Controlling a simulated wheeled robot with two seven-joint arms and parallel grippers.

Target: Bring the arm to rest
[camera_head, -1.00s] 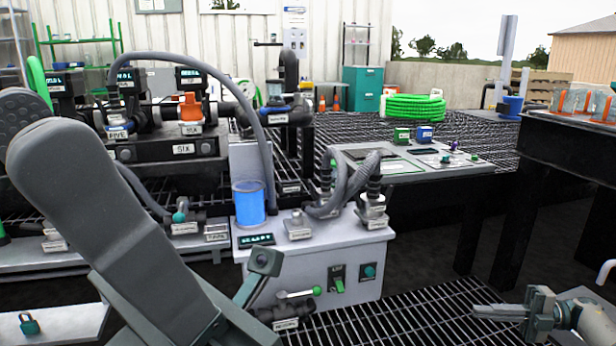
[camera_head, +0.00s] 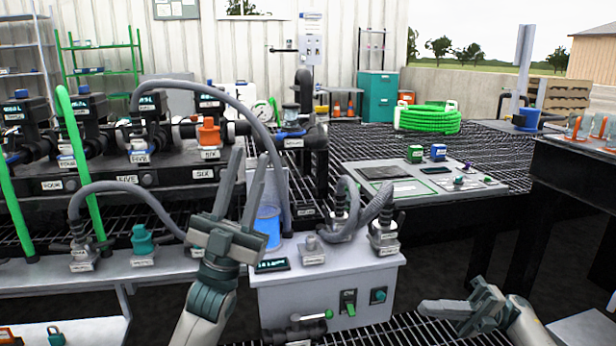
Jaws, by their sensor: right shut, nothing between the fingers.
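My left gripper (camera_head: 250,158) stands upright in front of the bench, fingers pointing up with a visible gap between them and nothing held. It partly covers the blue cylinder (camera_head: 267,228) on the light grey box (camera_head: 325,280). My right gripper (camera_head: 428,307) is low at the right, shut and empty, pointing left above the floor grating. Both forearms come in from the bottom edge.
Grey hoses (camera_head: 350,215) loop over the box. A black manifold with labelled valves (camera_head: 150,178) fills the left. A panel table (camera_head: 425,185) with green and blue blocks stands behind. A dark table (camera_head: 580,160) is at the right.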

